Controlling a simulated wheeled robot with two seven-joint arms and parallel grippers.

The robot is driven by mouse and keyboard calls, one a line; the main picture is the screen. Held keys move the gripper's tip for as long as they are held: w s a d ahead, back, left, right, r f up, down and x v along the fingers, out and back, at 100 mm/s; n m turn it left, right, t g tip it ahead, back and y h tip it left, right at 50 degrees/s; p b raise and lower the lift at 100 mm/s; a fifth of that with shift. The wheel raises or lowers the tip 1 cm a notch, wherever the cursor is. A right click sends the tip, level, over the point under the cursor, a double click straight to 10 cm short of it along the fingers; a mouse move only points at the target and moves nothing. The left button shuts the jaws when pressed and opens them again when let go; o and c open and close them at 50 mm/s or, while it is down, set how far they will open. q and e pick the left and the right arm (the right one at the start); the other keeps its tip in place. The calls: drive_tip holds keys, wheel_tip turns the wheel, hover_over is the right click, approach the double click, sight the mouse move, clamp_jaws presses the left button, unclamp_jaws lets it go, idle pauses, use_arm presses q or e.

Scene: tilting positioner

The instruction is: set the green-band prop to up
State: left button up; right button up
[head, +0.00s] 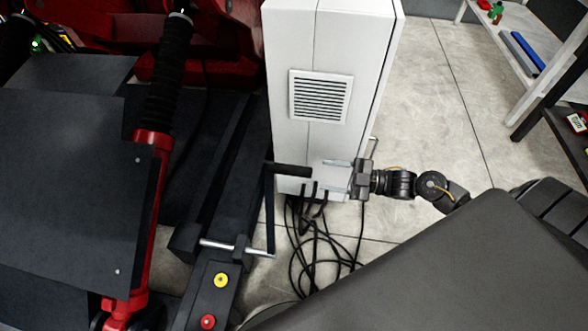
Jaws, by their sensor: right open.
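No green band shows in the head view, so I cannot tell for sure which part is the green-band prop. A dark crank arm (270,212) stands up from a silver cross shaft (235,248) on the machine's side. Its black grip (293,170) points right. My right gripper (324,176) is open, with its two pale fingers pointing left, just right of the grip's free end. I see nothing between the fingers, and contact with the grip cannot be made out. My left gripper is out of view.
A white cabinet (300,45) with a vent stands behind my right gripper. Black cables (310,240) lie on the floor below. A box with a yellow button (221,280) and a red button (208,321) is at the bottom. A red-and-black strut (150,190) runs along the left.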

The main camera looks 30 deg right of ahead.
approach(274, 168)
drive_tip(key=w+a, duration=0.1)
drive_tip(key=w+a+f, duration=0.1)
drive_tip(key=w+a, duration=0.1)
drive_tip(key=shift+w, duration=0.25)
clamp_jaws()
idle(0.3)
